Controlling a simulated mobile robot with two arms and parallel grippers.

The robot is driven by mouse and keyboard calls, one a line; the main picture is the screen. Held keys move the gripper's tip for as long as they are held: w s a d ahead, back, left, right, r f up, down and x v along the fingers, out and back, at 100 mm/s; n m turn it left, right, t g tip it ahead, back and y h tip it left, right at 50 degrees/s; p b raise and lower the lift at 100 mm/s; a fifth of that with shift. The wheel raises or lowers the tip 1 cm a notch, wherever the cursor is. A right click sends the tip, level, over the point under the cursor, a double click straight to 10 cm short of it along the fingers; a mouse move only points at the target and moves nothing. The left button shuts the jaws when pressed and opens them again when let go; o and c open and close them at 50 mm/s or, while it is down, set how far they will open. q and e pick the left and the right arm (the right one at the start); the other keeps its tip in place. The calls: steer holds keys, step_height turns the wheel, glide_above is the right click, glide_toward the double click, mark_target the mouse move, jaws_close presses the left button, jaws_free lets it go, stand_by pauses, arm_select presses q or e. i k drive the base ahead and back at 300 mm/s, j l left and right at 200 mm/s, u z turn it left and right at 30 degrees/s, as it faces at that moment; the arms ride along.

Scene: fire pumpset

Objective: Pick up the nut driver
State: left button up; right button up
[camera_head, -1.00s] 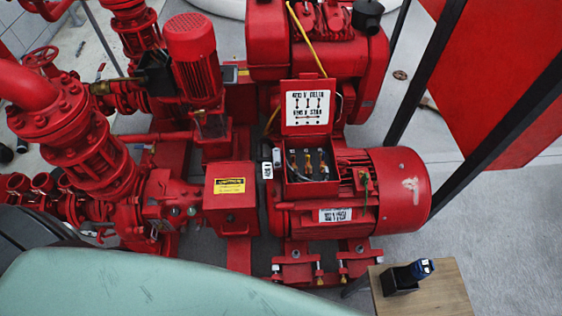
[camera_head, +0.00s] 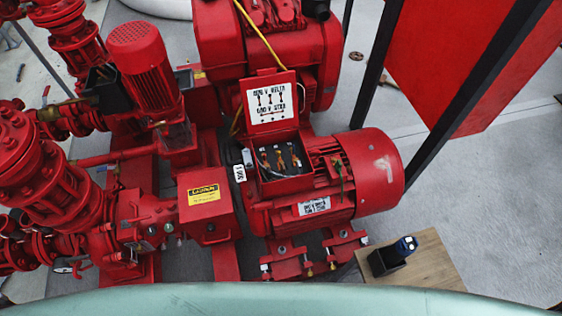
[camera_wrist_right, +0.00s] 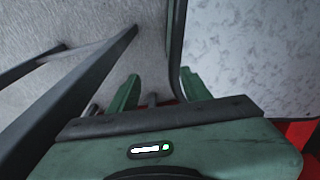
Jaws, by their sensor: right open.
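The nut driver (camera_head: 406,244) appears to be the dark tool with a blue top standing in a black holder (camera_head: 384,262) on a small wooden table (camera_head: 425,265), at the lower right of the head view. Only its upper end shows. My right gripper (camera_wrist_right: 158,88) shows in the right wrist view with its two green fingers apart and nothing between them. The nut driver is not in the wrist view. No gripper shows in the head view.
A red motor (camera_head: 365,170) with an open terminal box (camera_head: 283,160) stands beside the wooden table. Black posts (camera_head: 470,100) hold a red panel (camera_head: 440,60) at the right. Grey floor lies right of the table. In the wrist view, dark bars (camera_wrist_right: 80,90) run close by the gripper.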

mark_target(396, 253)
steer(key=z, duration=1.55)
